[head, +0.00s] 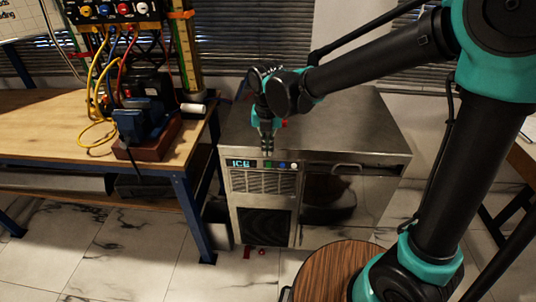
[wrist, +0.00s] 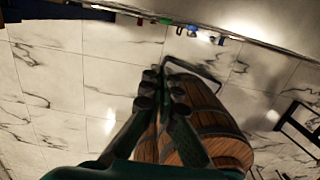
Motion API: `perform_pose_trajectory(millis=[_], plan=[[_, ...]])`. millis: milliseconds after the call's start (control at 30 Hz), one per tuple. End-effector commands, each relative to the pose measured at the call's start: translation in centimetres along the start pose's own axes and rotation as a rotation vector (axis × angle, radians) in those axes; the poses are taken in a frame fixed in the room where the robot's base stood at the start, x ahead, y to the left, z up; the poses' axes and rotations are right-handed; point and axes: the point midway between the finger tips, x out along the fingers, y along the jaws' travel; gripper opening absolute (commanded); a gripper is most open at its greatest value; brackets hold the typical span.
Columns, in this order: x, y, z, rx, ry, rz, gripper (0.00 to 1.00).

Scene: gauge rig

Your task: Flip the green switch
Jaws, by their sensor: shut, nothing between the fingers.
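The green switch (head: 268,164) is a small green spot on the front control strip of a steel ice machine (head: 350,125), just right of the lit "ICE" display. A blue and a white control sit to its right. In the wrist view a small green piece (wrist: 165,20) shows near the top edge, too small to tell its position. My gripper (head: 267,149) points down, fingers together and empty, at the machine's front top edge just above the green switch. I cannot tell whether it touches. Its closed fingers also fill the middle of the wrist view (wrist: 161,77).
A wooden workbench (head: 60,125) stands left of the machine, with a blue vise (head: 143,122), a panel with knobs (head: 113,10) and yellow cables (head: 95,95). The marble-tiled floor (head: 130,245) before the bench is largely clear.

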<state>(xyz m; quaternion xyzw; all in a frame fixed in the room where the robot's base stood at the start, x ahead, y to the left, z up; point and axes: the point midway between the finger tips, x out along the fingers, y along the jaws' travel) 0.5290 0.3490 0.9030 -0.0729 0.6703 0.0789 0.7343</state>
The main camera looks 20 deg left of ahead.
Motion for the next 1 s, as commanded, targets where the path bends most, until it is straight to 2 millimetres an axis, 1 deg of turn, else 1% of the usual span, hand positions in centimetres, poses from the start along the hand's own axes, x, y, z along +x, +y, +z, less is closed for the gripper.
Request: perform_pose_trajectory(millis=[100,333,467,567,667,1000], plan=[[0.5,-0.1,-0.2,0.000,0.039,0.001,0.00],[0.5,-0.1,-0.2,-0.001,0.038,0.001,0.00],[1.1,-0.1,-0.2,-0.001,0.038,0.001,0.00],[2.3,0.0,-0.2,-0.001,0.038,0.001,0.00],[3.9,0.0,-0.3,-0.001,0.038,0.001,0.00],[10.1,0.0,-0.5,-0.001,0.038,0.001,0.00]])
